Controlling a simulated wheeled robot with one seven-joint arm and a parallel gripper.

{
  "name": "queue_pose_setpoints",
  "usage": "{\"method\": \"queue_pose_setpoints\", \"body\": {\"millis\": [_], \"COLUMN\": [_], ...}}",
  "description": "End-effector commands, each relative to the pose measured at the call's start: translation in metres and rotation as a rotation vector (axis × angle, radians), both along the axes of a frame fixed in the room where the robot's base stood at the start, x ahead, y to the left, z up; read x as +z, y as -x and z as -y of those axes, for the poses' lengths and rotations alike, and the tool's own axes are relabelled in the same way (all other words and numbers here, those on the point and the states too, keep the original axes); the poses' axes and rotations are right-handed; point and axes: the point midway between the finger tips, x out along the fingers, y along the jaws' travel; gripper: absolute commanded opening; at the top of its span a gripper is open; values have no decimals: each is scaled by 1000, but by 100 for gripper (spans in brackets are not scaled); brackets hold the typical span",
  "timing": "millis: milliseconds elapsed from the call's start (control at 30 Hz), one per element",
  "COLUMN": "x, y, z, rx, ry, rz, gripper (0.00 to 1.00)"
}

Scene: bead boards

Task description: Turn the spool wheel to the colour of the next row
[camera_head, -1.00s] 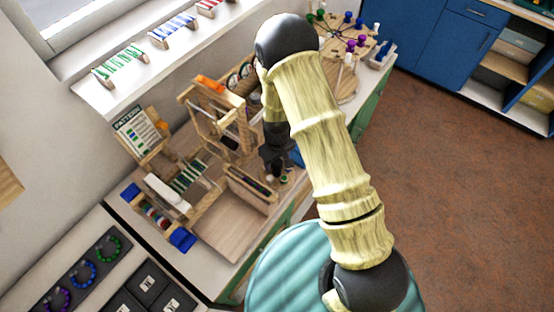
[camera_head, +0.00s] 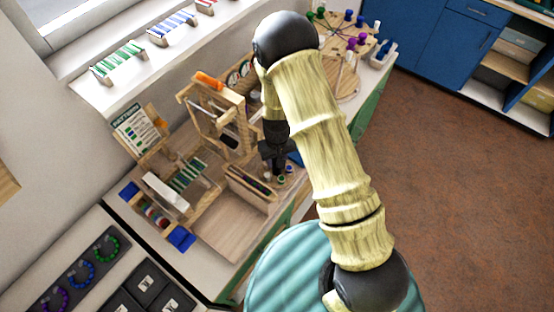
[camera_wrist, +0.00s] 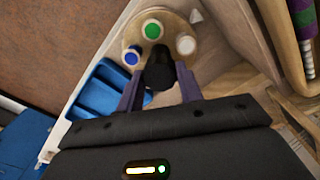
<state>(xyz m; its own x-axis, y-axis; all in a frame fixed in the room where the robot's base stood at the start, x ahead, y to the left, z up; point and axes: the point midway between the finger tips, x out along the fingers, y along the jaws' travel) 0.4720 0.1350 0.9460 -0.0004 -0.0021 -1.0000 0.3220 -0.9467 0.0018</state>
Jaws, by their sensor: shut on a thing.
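The spool wheel (camera_wrist: 172,24) is a small round wooden disc with a green spool (camera_wrist: 152,30), a blue spool (camera_wrist: 132,57) and a white spool (camera_wrist: 186,45) around it. My gripper (camera_wrist: 160,82) is shut on a black upright knob (camera_wrist: 158,68) on the wheel. Its fingers and the knob hide the near part of the disc. In the head view my gripper (camera_head: 277,166) points down over the wheel, which is mostly covered. The pattern card (camera_head: 136,128) stands at the left behind the bead loom (camera_head: 212,185), which carries green and white striped work (camera_head: 188,175).
A blue tray (camera_wrist: 98,92) lies close beside the wheel. The wooden loom frame (camera_head: 240,125) stands upright left of my gripper. A larger round board with coloured pegs (camera_head: 343,60) is behind my arm. The floor (camera_head: 450,190) at right is clear.

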Motion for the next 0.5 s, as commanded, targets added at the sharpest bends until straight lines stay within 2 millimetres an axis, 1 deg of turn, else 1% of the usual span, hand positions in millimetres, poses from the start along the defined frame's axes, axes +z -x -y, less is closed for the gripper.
{"method": "queue_pose_setpoints", "body": {"millis": [500], "x": [0], "y": [0], "z": [-1], "rx": [-484], "ry": [-1], "rz": [1], "gripper": [13]}}
